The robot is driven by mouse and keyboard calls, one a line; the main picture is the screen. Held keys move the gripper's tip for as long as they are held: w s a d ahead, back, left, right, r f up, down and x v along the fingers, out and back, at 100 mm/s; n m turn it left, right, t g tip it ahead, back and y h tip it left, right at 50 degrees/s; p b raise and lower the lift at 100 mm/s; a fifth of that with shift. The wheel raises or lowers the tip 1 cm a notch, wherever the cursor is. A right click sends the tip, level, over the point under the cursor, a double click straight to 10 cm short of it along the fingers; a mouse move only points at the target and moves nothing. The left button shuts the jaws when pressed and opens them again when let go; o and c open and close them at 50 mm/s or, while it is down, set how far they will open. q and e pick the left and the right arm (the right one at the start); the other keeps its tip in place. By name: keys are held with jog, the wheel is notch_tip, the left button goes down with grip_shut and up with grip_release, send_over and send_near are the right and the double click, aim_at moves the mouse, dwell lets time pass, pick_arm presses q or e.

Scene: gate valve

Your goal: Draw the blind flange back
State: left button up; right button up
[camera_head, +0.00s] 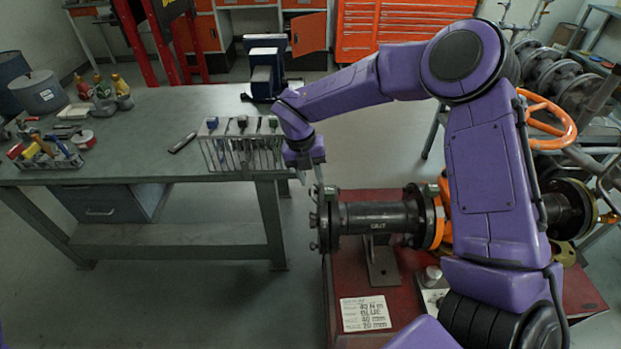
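The blind flange (328,219) is a dark disc with bolts around its rim, at the left end of a dark horizontal pipe spool (375,216). It looks to be up against the pipe end; I cannot make out any gap. My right arm reaches over from the right, and its gripper (310,180) points down just above the top of the flange. Its two fingers look spread apart, with nothing seen between them. I cannot tell whether a fingertip touches the flange rim. My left gripper is out of view.
The pipe rests on a support on a red stand (394,285) with a printed card (365,313). A green workbench (150,110) stands left, with a tool rack (241,145) at its near right corner, close to my gripper. An orange handwheel (548,122) is at right. Floor left of the flange is clear.

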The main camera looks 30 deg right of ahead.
aim_at(312, 189)
jog(key=f, duration=0.3)
jog(key=shift+w+d+f, duration=0.1)
jog(key=shift+w+f, duration=0.05)
jog(key=shift+w, duration=0.1)
jog(key=shift+c, duration=0.9)
grip_shut()
